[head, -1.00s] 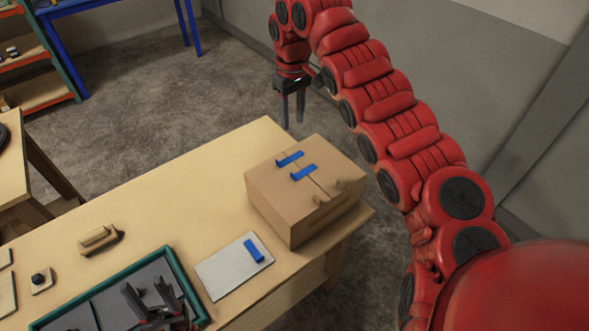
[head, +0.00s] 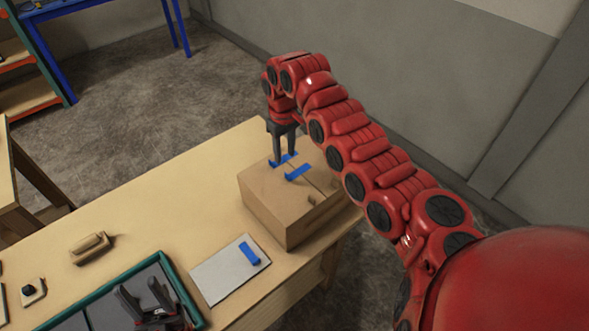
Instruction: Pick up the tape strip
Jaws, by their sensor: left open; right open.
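A blue tape strip (head: 249,253) lies on a white card (head: 214,279) on the table. Two more blue strips are on top of a closed cardboard box (head: 262,206): a front one (head: 298,172) and a rear one (head: 272,164), which my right gripper partly hides. My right gripper (head: 284,160) is open and points down, its fingertips at or just above the rear strip. I cannot tell whether they touch it. My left gripper (head: 137,289) is open and empty over the green-rimmed tray, left of the card.
The green-rimmed tray (head: 183,292) stands at the table's front. A wooden block-like tool (head: 90,247) and a small piece with a black knob (head: 33,291) lie to its left. The wooden table (head: 165,215) is bare left of the box.

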